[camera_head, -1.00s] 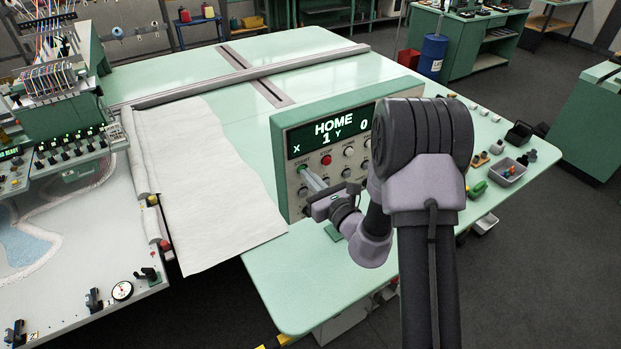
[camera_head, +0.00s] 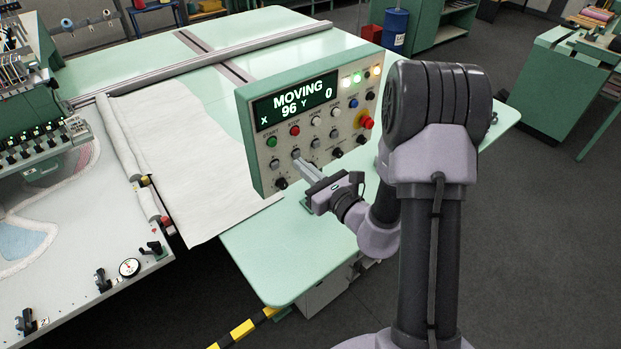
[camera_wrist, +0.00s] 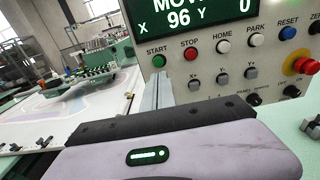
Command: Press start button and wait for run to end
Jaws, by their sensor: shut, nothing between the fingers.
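The control panel (camera_head: 262,172) stands on the pale green table, its display (camera_head: 294,99) reading "MOVING X 96 Y 0". The green START button (camera_head: 271,141) is at the left of the top button row, beside the red STOP button (camera_head: 294,130). Both also show in the wrist view, START (camera_wrist: 158,60) and STOP (camera_wrist: 190,54). My gripper (camera_head: 300,166) is shut and empty, in front of the panel's lower part. In the wrist view my fingers (camera_wrist: 158,88) point up just below START, apart from it as far as I can tell.
A red emergency stop knob (camera_head: 364,121) on a yellow base is at the panel's right, below lit indicator lamps (camera_head: 357,77). White cloth (camera_head: 190,165) lies on the table to the left, with a gantry rail (camera_head: 200,65) behind. Dark floor is open at the right.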

